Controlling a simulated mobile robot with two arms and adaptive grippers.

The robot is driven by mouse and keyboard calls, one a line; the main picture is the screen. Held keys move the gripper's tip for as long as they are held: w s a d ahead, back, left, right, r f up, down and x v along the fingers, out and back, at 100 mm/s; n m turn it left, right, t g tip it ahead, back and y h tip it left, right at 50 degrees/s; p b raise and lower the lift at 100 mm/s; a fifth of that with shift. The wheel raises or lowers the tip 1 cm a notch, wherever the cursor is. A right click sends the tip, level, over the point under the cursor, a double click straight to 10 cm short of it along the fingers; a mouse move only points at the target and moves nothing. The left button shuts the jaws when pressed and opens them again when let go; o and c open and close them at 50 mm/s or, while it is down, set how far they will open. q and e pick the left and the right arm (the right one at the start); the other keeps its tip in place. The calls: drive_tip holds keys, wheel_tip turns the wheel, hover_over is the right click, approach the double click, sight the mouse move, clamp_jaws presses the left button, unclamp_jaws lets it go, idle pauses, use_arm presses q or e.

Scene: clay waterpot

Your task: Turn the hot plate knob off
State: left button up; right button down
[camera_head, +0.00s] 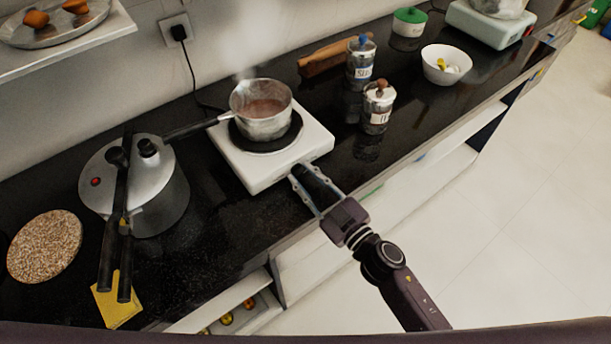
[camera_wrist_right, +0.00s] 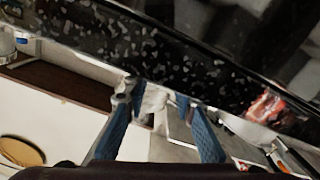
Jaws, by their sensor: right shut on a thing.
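The white hot plate (camera_head: 232,163) stands on the black counter, with a steaming saucepan (camera_head: 268,128) of brown liquid on its black burner. My right gripper (camera_head: 299,174) reaches in from the lower right to the hot plate's front side. Its fingertips are at the front edge, where they hide the knob in the head view. In the right wrist view, the two blue-grey fingers (camera_wrist_right: 155,102) stand on either side of a small pale thing (camera_wrist_right: 152,100), apparently the knob. The knob's angle cannot be made out. My left gripper is not in view.
A pressure cooker (camera_head: 150,205) stands left of the hot plate, near the saucepan's handle. Two metal canisters (camera_head: 377,107) (camera_head: 360,62) and a white bowl (camera_head: 446,65) stand to the right. A cork mat (camera_head: 45,246) and yellow cloth (camera_head: 119,305) are at left. The front counter strip is clear.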

drive_tip(key=shift+n, duration=1.3)
drive_tip(key=c, duration=1.6)
unclamp_jaws()
wheel_tip(320, 180, up, 10)
drive_tip(key=shift+c, duration=0.4)
